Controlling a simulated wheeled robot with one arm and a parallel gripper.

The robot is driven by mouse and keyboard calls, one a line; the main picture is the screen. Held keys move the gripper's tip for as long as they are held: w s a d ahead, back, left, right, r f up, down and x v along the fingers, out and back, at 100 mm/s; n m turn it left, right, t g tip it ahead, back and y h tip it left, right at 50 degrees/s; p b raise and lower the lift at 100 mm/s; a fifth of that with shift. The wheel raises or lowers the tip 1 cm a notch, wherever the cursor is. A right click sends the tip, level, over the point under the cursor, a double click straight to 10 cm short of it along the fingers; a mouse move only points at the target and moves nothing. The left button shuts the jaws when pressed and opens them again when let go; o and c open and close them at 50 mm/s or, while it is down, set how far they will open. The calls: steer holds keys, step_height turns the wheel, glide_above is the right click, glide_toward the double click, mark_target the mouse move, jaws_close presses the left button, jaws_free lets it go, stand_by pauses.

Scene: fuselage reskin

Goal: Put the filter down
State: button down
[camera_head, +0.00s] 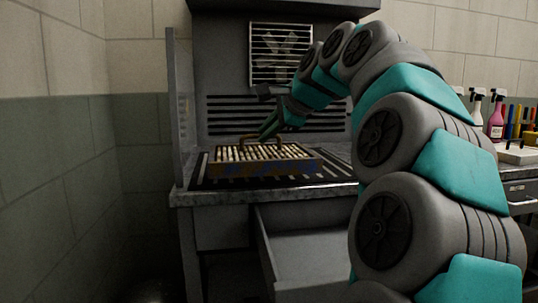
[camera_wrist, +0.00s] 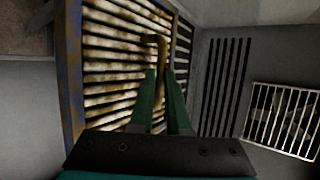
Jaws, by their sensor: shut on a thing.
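The filter (camera_head: 262,153) is a flat panel with pale, stained pleats in a worn blue and rust-brown frame, with a handle on top. In the head view it lies roughly level at the slotted worktop of the booth; I cannot tell whether it touches the surface. My gripper (camera_head: 268,131) reaches it from the upper right and is shut on its handle. In the wrist view the filter (camera_wrist: 118,62) fills the upper left, and the green fingers of my gripper (camera_wrist: 160,80) close around the brown handle.
The grey booth has a slotted grate (camera_head: 205,183) on its worktop, a side wall (camera_head: 180,110) at left and a barred vent (camera_head: 281,53) at the back. An open drawer (camera_head: 310,240) juts out below. Spray bottles (camera_head: 495,115) stand at far right.

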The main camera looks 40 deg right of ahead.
steer(key=shift+w+d+f, duration=0.85)
steer(key=shift+w+d, duration=0.55)
steer(key=shift+w, duration=0.8)
steer(key=shift+w+d+f, duration=0.8)
steer(key=shift+w+d, duration=0.6)
steer(key=shift+w, duration=0.85)
steer(key=shift+w+d+f, duration=0.85)
steer(key=shift+w+d, duration=0.55)
steer(key=shift+w, duration=0.8)
steer(key=shift+f, duration=0.1)
steer(key=c, duration=0.9)
jaws_free()
steer(key=v, duration=1.2)
steer(key=shift+d, duration=0.1)
